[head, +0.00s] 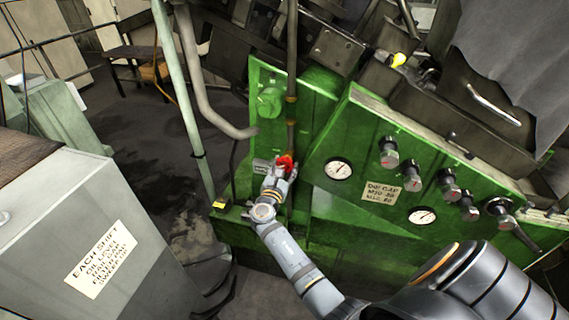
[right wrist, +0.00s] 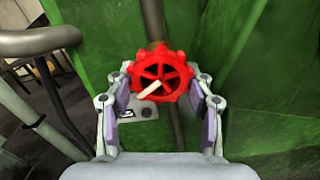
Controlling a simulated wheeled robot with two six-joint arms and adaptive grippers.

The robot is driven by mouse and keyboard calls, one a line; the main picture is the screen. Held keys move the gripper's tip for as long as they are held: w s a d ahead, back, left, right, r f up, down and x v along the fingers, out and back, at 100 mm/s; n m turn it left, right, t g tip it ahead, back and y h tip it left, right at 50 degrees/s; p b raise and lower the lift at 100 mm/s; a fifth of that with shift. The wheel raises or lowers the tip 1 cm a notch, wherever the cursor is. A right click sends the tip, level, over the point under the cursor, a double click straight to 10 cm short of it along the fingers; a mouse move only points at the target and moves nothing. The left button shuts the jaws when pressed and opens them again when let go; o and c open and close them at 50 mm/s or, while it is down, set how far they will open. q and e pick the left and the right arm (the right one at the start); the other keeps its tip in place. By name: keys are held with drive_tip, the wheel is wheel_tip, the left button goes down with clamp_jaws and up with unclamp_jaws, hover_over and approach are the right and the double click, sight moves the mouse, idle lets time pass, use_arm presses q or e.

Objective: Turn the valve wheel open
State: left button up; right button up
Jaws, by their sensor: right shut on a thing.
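The valve wheel (right wrist: 160,76) is red with spokes and a toothed rim, on a vertical pipe in front of the green machine. A pale bar or pointer shows across its lower middle. In the head view the wheel (head: 285,161) is small and partly hidden by my right gripper (head: 280,174). In the right wrist view the fingers of my right gripper (right wrist: 160,85) stand on the left and right of the wheel, with their tips at its rim. The gripper is shut on the wheel. My left gripper is in neither view.
The green panel carries gauges (head: 338,169) and several knobs (head: 411,178) right of the wheel. A grey cabinet (head: 120,235) with a sign stands at the left. A pale post (head: 182,90) and a bent grey pipe (head: 203,90) rise left of the wheel.

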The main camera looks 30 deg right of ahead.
drive_tip(key=shift+f, duration=0.1)
idle(0.4)
drive_tip(key=o, duration=1)
drive_tip(key=shift+c, duration=0.2)
drive_tip(key=shift+o, duration=1.1)
drive_tip(key=shift+w+a, duration=0.1)
